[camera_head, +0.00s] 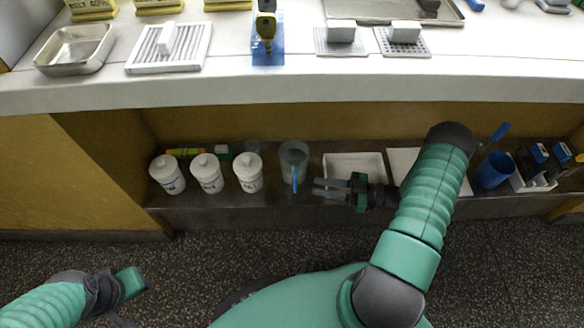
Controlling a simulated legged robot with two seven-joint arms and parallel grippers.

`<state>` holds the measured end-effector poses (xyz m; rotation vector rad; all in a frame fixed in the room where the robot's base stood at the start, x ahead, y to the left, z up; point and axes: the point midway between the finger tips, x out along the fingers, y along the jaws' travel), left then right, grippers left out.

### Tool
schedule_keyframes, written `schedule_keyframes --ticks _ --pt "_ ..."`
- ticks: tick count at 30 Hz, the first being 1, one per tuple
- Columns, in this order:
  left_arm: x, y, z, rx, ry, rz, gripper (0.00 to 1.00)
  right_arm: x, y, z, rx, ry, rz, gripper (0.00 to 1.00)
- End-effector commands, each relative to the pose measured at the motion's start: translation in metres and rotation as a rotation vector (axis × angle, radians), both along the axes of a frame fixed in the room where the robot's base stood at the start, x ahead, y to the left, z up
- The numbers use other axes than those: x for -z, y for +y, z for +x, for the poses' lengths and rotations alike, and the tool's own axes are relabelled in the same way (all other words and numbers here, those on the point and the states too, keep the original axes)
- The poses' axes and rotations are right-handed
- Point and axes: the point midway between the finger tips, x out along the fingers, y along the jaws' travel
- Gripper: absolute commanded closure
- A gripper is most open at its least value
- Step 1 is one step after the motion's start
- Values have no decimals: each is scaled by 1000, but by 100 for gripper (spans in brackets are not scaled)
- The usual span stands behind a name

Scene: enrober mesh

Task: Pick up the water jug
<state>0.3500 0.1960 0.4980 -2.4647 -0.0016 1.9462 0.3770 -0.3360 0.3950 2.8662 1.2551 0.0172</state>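The water jug (292,153) looks like a clear, greyish container with a blue strip, perhaps its handle, on its front side. It stands upright on the lower shelf, near the middle of the view. My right gripper (320,187) reaches in from the right with its fingers pointing left. Its fingertips are just right of the jug's lower part and seem apart from it. The fingers are spread with nothing between them. My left gripper (136,284) is low at the left, far from the jug, and its fingers do not show clearly.
Several white lidded tubs (207,173) stand left of the jug. A white tray (353,166) lies behind my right gripper, and a blue cup (494,170) stands farther right. The white counter (300,85) overhangs the shelf (230,200). The speckled floor in front is clear.

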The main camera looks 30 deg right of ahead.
Motion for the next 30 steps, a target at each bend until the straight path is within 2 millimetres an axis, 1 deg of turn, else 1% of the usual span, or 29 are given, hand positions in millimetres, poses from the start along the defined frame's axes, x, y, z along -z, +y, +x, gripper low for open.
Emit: schedule_keyframes --ticks 1,4,6,10,15,18,20,26,30 --pt "10 0 0 0 0 0 64 5 10 10 -2 -1 1 78" --pt "18 0 0 0 1 0 64 4 28 26 -2 -1 0 78" --pt "22 0 0 0 0 0 64 3 36 35 0 -1 -2 78" --pt "27 0 0 0 0 0 64 3 46 43 -1 0 -3 78" --pt "56 0 0 0 0 0 64 4 65 66 -1 -2 -3 78" --pt "60 0 0 0 1 0 64 0 76 76 0 0 -3 78" --pt "61 0 0 0 0 0 64 -2 79 79 0 0 -3 78" --pt "58 0 0 0 0 0 64 -4 80 79 1 1 -2 78" --pt "58 0 0 0 0 0 64 -4 80 79 1 1 -3 96"
